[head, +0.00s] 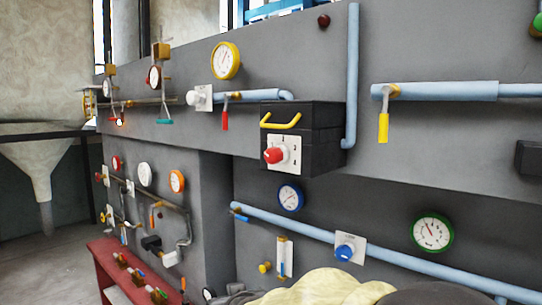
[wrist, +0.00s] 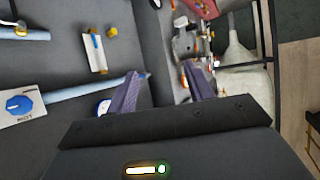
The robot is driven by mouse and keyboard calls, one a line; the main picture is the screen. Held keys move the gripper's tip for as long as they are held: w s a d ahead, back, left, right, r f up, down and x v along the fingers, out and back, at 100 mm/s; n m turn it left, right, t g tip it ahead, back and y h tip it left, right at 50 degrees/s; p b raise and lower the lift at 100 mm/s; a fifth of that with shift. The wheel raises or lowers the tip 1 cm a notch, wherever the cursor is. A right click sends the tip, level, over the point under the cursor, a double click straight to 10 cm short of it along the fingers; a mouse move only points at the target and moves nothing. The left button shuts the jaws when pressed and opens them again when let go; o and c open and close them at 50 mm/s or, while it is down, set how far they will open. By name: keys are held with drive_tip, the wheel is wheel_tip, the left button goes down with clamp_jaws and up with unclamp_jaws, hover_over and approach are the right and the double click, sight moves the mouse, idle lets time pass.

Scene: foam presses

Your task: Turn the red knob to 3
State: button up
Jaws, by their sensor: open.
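The red knob (head: 273,155) sits on a white dial plate (head: 292,150) on the front of a black box on the grey wall, in the middle of the head view. Small marks are on the plate, but I cannot read which one the knob points at. My gripper (wrist: 163,88) shows in the wrist view with its two purple fingers apart and nothing between them. The red knob is not seen in the wrist view. My gripper's fingers are not seen in the head view.
A yellow handle (head: 281,121) sits just above the red knob on the black box (head: 318,135). Below are a blue gauge (head: 290,197), a pale blue pipe (head: 310,232) and a blue knob (head: 345,252). A red bench (head: 108,258) stands lower left.

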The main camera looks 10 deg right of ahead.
sight(269, 156)
drive_tip(key=w+a+r+m+t+h, duration=0.2)
drive_tip(key=a+r+m+t+h, duration=0.15)
drive_tip(key=r, duration=0.95)
drive_tip(key=w+a+r+m+t+h, duration=0.25)
drive_tip(key=r+t, duration=0.25)
drive_tip(key=r, duration=0.8)
drive_tip(key=s+r+m+g+h, duration=0.3)
drive_tip(key=s+m+g+h, duration=0.2)
drive_tip(key=s, duration=0.2)
drive_tip(key=s+d+r+m+g+h, duration=0.1)
drive_tip(key=s+r+m+g+h, duration=0.2)
drive_tip(key=s+m+g+h, duration=0.2)
drive_tip(key=shift+s, duration=1)
drive_tip(key=shift+w+d+r, duration=0.1)
drive_tip(key=shift+r, duration=0.05)
drive_tip(key=p+x, duration=0.5)
drive_tip(key=x, duration=1.2)
drive_tip(key=shift+w+d+r+p, duration=0.1)
drive_tip(key=shift+d+p, duration=0.05)
drive_tip(key=shift+p, duration=0.15)
